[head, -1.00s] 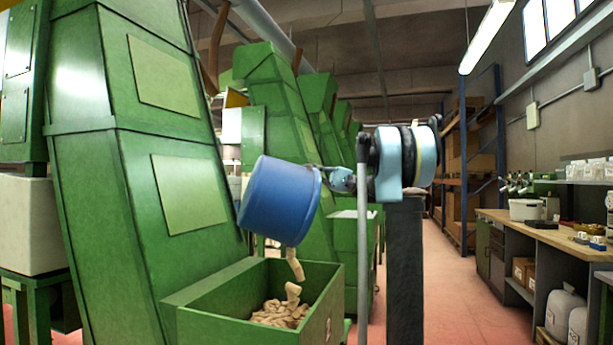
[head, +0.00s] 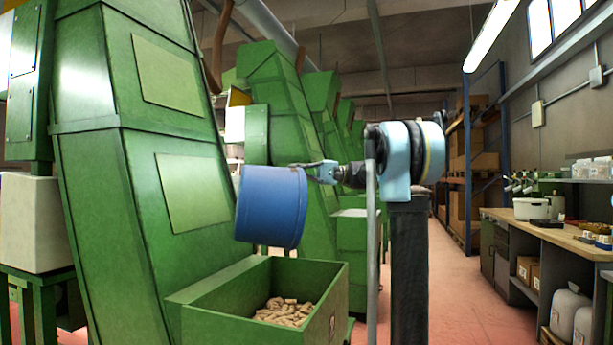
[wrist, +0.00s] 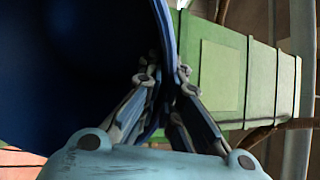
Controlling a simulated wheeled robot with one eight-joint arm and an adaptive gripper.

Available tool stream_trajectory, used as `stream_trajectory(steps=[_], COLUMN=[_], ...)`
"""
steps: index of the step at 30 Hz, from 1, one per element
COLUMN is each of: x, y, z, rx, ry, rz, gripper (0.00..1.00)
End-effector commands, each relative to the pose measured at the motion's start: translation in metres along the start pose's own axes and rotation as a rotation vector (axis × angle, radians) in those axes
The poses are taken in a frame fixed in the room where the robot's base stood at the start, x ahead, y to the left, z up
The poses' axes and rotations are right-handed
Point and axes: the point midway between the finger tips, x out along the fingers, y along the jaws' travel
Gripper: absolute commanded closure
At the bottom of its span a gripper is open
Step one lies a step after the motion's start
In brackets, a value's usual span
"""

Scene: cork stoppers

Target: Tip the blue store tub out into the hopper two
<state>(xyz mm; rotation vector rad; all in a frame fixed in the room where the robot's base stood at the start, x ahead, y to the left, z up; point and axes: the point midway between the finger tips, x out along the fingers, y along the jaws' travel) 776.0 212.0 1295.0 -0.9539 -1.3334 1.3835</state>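The blue store tub (head: 270,208) hangs in the air above the green hopper box (head: 338,300) in the head view, close to upright with a slight tilt. My gripper (head: 318,168) is shut on the tub's rim at its upper right. In the wrist view my gripper (wrist: 168,88) has its fingers on either side of the blue tub wall (wrist: 166,20). The tub's dark inside (wrist: 70,70) fills the left of that view, and no corks show in it. Cork stoppers (head: 285,311) lie in a heap inside the hopper box. Whether this hopper carries a number two cannot be read.
A tall green machine (head: 140,190) rises behind and left of the hopper box, close to the tub. More green machines (head: 280,110) stand behind. A workbench (head: 550,238) with tubs and small items runs along the right. The aisle floor (head: 460,290) is clear.

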Motion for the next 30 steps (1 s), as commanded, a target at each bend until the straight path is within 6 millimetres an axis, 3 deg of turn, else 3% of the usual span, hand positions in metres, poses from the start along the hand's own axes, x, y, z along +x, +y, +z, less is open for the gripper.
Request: stream_trajectory(steps=[3, 6, 17, 30], x=[0.027, 0.041, 0.064, 0.112], y=[0.004, 0.008, 0.013, 0.016], z=[0.003, 0.004, 0.006, 0.007], rx=[-0.004, -0.011, -0.02, -0.022], ry=[0.005, 0.009, 0.016, 0.032], rz=[0.091, 0.153, 0.255, 0.446], gripper=[1.0, 1.0, 1.0, 1.0])
